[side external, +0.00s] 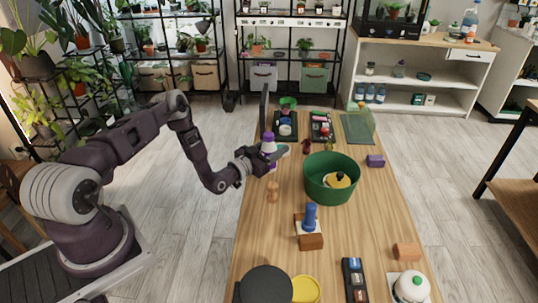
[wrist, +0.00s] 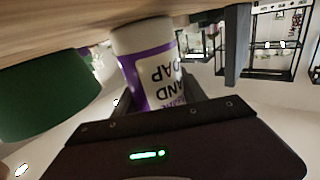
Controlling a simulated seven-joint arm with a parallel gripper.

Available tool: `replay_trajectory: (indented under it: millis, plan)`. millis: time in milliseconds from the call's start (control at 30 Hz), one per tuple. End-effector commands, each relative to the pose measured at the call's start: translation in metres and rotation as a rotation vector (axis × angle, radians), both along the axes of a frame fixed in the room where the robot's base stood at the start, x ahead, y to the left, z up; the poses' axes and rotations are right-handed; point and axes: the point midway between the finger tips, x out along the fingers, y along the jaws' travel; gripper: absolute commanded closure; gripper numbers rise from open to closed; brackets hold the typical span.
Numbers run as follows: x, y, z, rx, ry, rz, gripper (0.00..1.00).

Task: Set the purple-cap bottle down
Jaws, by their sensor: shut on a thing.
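The purple-cap bottle (side external: 269,146) is white with a purple cap and is upright at the left side of the wooden table in the side external view. My gripper (side external: 264,163) is shut on it, reaching in from the left. In the wrist view the bottle (wrist: 147,62) appears upside down, with a purple band and soap lettering, between the fingers of my gripper (wrist: 150,100). Its cap is out of that view. I cannot tell whether its base touches the table (side external: 257,220).
A large green tub (side external: 331,190) with a yellow item inside stands right of the bottle. A small wooden figure (side external: 272,191) stands nearer the front. Behind are black trays (side external: 285,133) and a dark red item (side external: 307,147). A blue-topped item (side external: 310,216) stands in front of the tub.

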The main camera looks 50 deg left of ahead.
Motion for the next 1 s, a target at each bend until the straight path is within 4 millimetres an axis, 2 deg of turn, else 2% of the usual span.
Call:
replay_trajectory:
  millis: [167, 267, 367, 500, 667, 767, 833, 1000]
  plan:
    - [0.000, 0.000, 0.002, 0.000, -0.002, 0.000, 1.00]
    - [0.001, 0.000, 0.010, 0.000, -0.003, 0.000, 1.00]
    - [0.000, 0.000, 0.030, 0.001, -0.005, -0.001, 1.00]
    - [0.000, 0.000, 0.066, 0.001, -0.004, 0.000, 1.00]
    - [-0.001, -0.001, 0.094, 0.000, -0.003, -0.006, 1.00]
    - [-0.012, -0.013, 0.100, -0.002, -0.001, -0.053, 1.00]
    - [-0.028, -0.028, 0.102, -0.003, 0.002, -0.119, 1.00]
    - [-0.085, -0.078, 0.116, -0.004, 0.001, -0.330, 1.00]
